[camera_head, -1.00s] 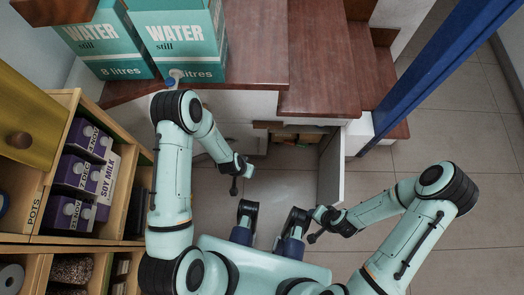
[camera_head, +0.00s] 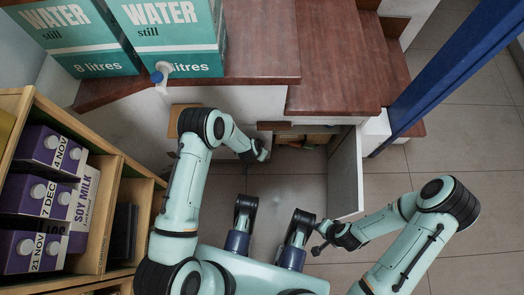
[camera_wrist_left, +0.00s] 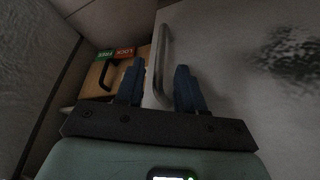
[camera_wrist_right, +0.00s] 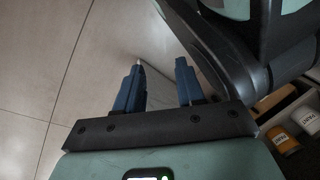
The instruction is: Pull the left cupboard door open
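The cupboard under the stairs has its right white door (camera_head: 345,177) standing open in the head view. The left door is mostly hidden there behind my left arm. In the left wrist view a pale metal bar handle (camera_wrist_left: 162,65) runs between the fingers of my left gripper (camera_wrist_left: 158,88), in front of a pale panel (camera_wrist_left: 245,85). The fingers are apart, one on each side of the handle; I cannot tell whether they touch it. My left gripper (camera_head: 258,152) is by the cupboard opening. My right gripper (camera_head: 322,238) is open and empty, low near the open right door.
Wooden stair treads (camera_head: 335,65) overhang the cupboard, with teal water boxes (camera_head: 172,35) above on the left. A shelf with soy milk cartons (camera_head: 45,200) stands left. A blue post (camera_head: 455,65) rises right. Tiled floor (camera_head: 460,200) is open at right.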

